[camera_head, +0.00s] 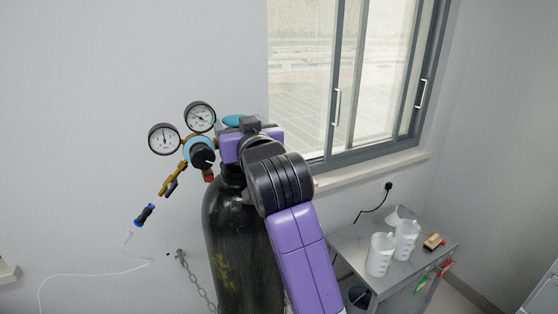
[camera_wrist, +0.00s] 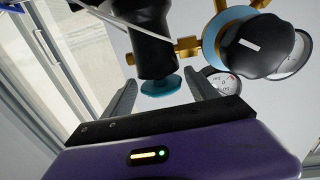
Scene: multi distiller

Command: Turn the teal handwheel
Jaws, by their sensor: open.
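The teal handwheel (camera_head: 233,120) is at the top of the dark gas cylinder (camera_head: 235,230), partly hidden by my gripper in the head view. In the wrist view the teal handwheel (camera_wrist: 162,86) is a small disc at the end of a black valve body (camera_wrist: 150,35). My gripper (camera_wrist: 161,81) is open, with one dark finger on each side of the wheel. Gaps show between the fingers and the wheel's edge. I cannot tell whether the fingers reach the wheel's depth. In the head view the fingers are hidden.
Two pressure gauges (camera_head: 164,139) and a regulator with a black knob (camera_head: 203,155) sit close left of my gripper; the knob (camera_wrist: 257,45) looms near in the wrist view. A chain (camera_head: 195,280) hangs by the cylinder. A grey table (camera_head: 350,236) with plastic jugs (camera_head: 380,255) stands right.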

